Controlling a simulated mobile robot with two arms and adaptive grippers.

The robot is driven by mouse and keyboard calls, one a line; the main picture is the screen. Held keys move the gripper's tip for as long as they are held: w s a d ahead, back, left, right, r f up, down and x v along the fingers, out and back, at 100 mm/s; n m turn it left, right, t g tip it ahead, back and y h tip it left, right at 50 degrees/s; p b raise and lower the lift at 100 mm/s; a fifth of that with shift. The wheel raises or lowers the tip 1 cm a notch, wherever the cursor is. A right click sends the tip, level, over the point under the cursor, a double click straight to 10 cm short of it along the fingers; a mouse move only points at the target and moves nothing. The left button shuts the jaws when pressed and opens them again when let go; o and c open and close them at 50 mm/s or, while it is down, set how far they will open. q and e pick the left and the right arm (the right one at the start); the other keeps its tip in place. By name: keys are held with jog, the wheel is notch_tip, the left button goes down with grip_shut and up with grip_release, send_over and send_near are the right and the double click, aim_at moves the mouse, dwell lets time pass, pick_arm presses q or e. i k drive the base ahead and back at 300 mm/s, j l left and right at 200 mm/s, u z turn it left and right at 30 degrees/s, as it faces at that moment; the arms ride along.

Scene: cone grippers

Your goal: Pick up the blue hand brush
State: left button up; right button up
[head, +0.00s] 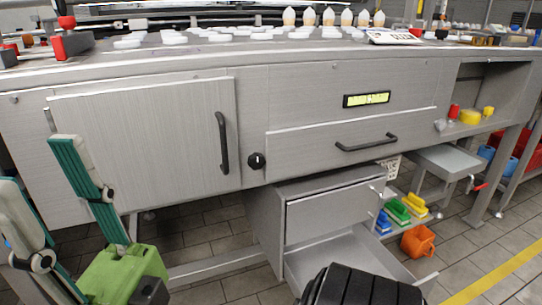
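The blue hand brush (383,222) is small in the head view, on a low shelf under the workbench, right of the open drawer. It is the leftmost in a row with a green brush (397,211) and a yellow brush (414,205). The drawer side stands close to its left. My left gripper (36,163), with teal and grey fingers on a green body, is at the left edge, far from the brush. Its fingers are apart, with nothing seen between them. No fingers of my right gripper show.
An open, empty-looking drawer (345,252) juts out below the bench. An orange jug (418,241) stands in front of the brushes. A grey stool-like seat (447,160) is to their right. A black ribbed part, possibly mine, covers the bottom centre. Tiled floor at lower right is free.

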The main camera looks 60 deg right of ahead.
aim_at(383, 225)
jog(key=z, duration=2.9)
